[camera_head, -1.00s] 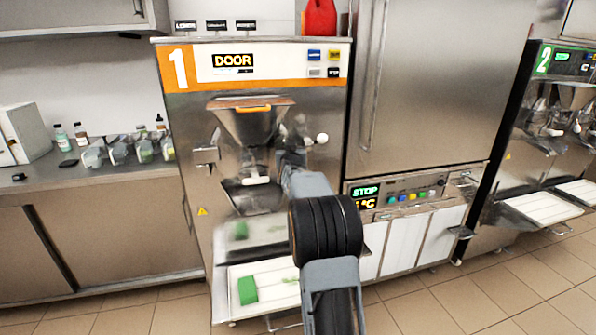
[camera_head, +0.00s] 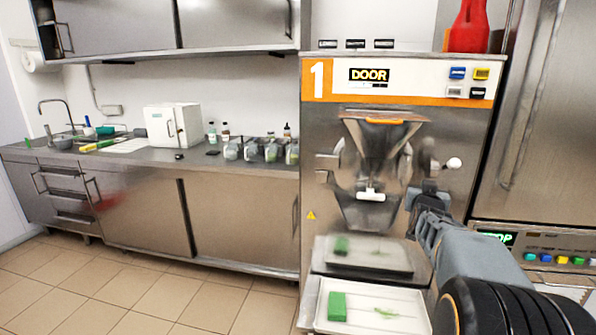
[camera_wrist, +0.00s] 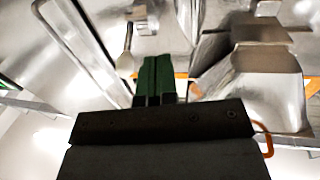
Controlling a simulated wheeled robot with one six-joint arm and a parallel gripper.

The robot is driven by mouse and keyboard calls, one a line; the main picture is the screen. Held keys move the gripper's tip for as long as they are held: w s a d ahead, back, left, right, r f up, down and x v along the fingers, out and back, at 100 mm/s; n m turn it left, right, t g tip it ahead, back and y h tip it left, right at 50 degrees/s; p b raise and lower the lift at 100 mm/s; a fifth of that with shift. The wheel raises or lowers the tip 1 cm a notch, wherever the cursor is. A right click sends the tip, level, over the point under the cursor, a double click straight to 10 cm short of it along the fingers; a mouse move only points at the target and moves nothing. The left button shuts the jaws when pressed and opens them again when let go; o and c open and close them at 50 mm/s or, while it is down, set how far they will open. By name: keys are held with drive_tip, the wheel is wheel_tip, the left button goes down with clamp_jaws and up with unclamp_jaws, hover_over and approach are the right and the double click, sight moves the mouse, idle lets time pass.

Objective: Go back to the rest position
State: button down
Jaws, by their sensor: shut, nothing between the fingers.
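My gripper (camera_head: 428,190) is in front of the steel front of batch freezer 1 (camera_head: 325,150), just right of its outlet chute (camera_head: 365,212). My arm reaches in from the lower right of the head view. In the wrist view the dark green fingers (camera_wrist: 155,70) are together and hold nothing. Blurred steel parts of the machine fill the background there. The exact gap between the fingertips and the machine front cannot be told.
A white tray (camera_head: 355,318) below the freezer holds a green block (camera_head: 337,306) and a green scrap. A counter (camera_head: 110,157) with several small containers and a white box (camera_head: 173,125) runs along the left. The tiled floor (camera_head: 130,290) at lower left is clear.

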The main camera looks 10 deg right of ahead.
drive_tip(key=s+a+f+n+g+y+p, duration=0.1)
drive_tip(key=s+a+f+g+y, duration=0.25)
drive_tip(key=f, duration=0.25)
drive_tip(key=s+a+f+g+y+p, duration=0.1)
drive_tip(key=s+a+f+g+y, duration=0.15)
drive_tip(key=a+f, duration=0.3)
drive_tip(key=s+a+r+n+g+y+p, duration=0.1)
drive_tip(key=s+a+r+n+g+p, duration=0.1)
drive_tip(key=s+a+p, duration=0.3)
drive_tip(key=s+a+r+n+g+y+p, duration=0.2)
drive_tip(key=s+a+r+n+g+p, duration=0.1)
drive_tip(key=s+a, duration=1)
drive_tip(key=shift+a+n+y+p, duration=0.3)
drive_tip(key=shift+a+n+p, duration=0.2)
drive_tip(key=shift+a+p, duration=0.55)
drive_tip(key=shift+s, duration=0.1)
drive_tip(key=shift+a, duration=0.1)
